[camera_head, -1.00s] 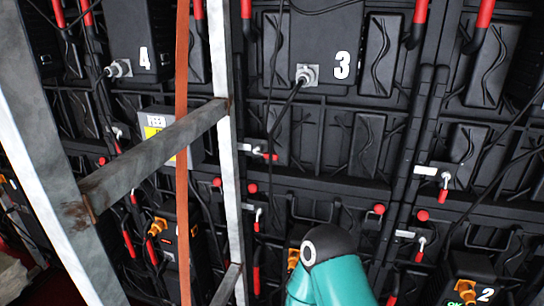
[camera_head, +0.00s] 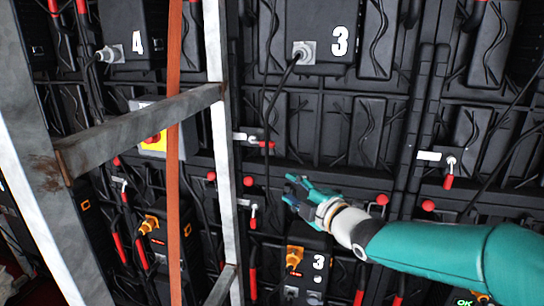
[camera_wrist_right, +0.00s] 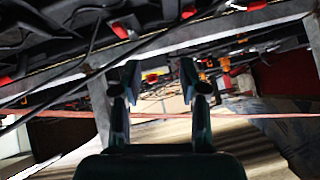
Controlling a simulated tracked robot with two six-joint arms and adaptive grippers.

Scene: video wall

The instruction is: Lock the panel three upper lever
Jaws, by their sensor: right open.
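The upper panel marked 3 (camera_head: 313,35) is at top centre in the head view. A lever with a red grip (camera_head: 266,144) sits at its lower left, the grip pointing roughly sideways to the right. Another lever (camera_head: 449,173) at its lower right hangs with its red grip down. I cannot tell for certain which one is the named upper lever. My right gripper (camera_head: 292,188) is open and empty, below and right of the left lever, apart from it. Its two fingers also show in the right wrist view (camera_wrist_right: 160,85), with nothing between them. My left gripper is out of view.
A metal frame (camera_head: 222,150) with a crossbar stands in front of the wall at left, with an orange strap (camera_head: 174,150) beside it. A black cable (camera_head: 271,120) hangs from panel 3's connector. A lower box marked 3 (camera_head: 310,265) is below my gripper. Red knobs (camera_head: 382,199) stick out nearby.

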